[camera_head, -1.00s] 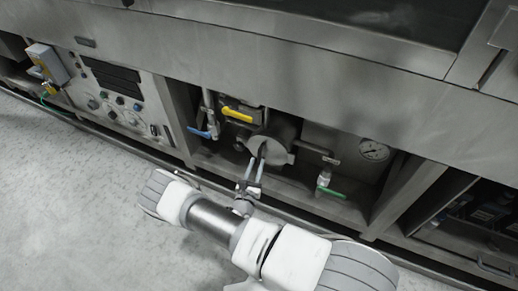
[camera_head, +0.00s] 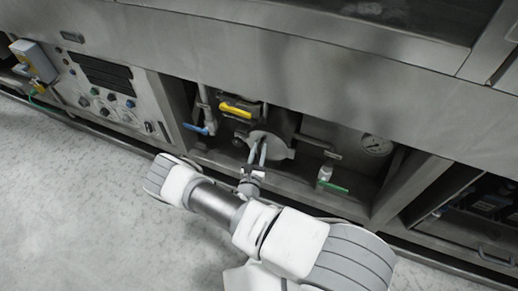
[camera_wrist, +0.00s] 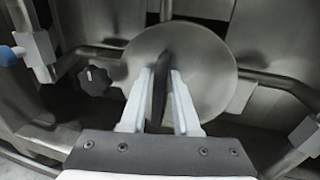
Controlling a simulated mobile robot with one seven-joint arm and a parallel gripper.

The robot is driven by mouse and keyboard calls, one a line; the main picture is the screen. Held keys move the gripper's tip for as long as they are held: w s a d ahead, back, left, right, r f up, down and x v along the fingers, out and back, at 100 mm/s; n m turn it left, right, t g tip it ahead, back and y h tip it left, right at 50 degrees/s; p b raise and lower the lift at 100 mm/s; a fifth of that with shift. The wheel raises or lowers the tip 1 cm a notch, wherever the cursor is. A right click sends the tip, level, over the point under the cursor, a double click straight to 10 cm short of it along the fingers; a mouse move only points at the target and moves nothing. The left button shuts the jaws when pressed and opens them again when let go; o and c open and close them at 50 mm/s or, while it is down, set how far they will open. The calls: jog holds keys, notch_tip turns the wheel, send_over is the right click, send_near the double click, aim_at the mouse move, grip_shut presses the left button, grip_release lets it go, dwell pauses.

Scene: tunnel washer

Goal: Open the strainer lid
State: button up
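The strainer lid (camera_wrist: 205,62) is a round grey metal disc that faces the wrist camera. It also shows under the machine in the head view (camera_head: 275,150). A dark upright bar handle (camera_wrist: 161,78) stands out from its face, left of the disc's middle. My gripper (camera_wrist: 160,75) has its two pale fingers on either side of this handle. The fingers are apart, with narrow gaps beside the bar; contact at the tips is unclear. The lid appears to lie flat against the strainer body, most of which is hidden behind it.
A yellow-handled valve (camera_head: 238,111) sits above left of the lid and a blue-handled valve (camera_head: 196,128) further left. A green-handled valve (camera_head: 333,187) and a gauge (camera_head: 376,145) are to the right. A black knob (camera_wrist: 94,80) is left of the lid. The frame overhangs above.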

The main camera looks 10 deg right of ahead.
grip_shut()
dwell(1.2)
